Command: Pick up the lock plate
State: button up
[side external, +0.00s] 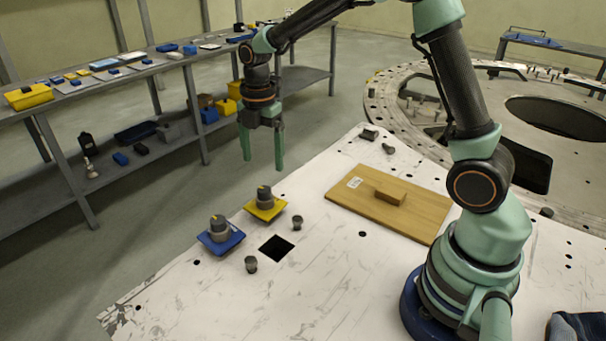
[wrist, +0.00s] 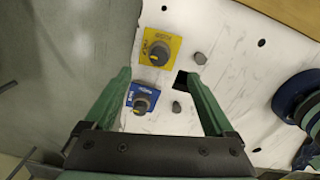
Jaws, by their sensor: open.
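Two square plates with grey knobs lie near the left edge of the white work surface. One is yellow (side external: 265,211) and one is blue (side external: 223,243). The wrist view shows the yellow plate (wrist: 160,49) above the blue plate (wrist: 145,97). Both carry small print that I cannot read, so I cannot tell which is the lock plate. My gripper (side external: 263,163) is open and empty, pointing down, above and behind the yellow plate. In the wrist view the plates appear between or just beyond the fingers (wrist: 159,73).
A square dark hole (side external: 277,248) in the white surface (side external: 330,275) lies beside the plates, with short grey pegs (side external: 251,264) (side external: 297,222) around it. A wooden board (side external: 390,218) with a small block (side external: 390,196) lies to the right. A cluttered shelf (side external: 110,75) stands at left.

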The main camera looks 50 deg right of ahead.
aim_at(264, 189)
notch_tip(264, 189, down, 11)
jog(key=shift+w+a, duration=0.1)
jog(key=shift+a, duration=0.05)
jog(key=shift+r, duration=0.1)
grip_shut()
dwell(0.4)
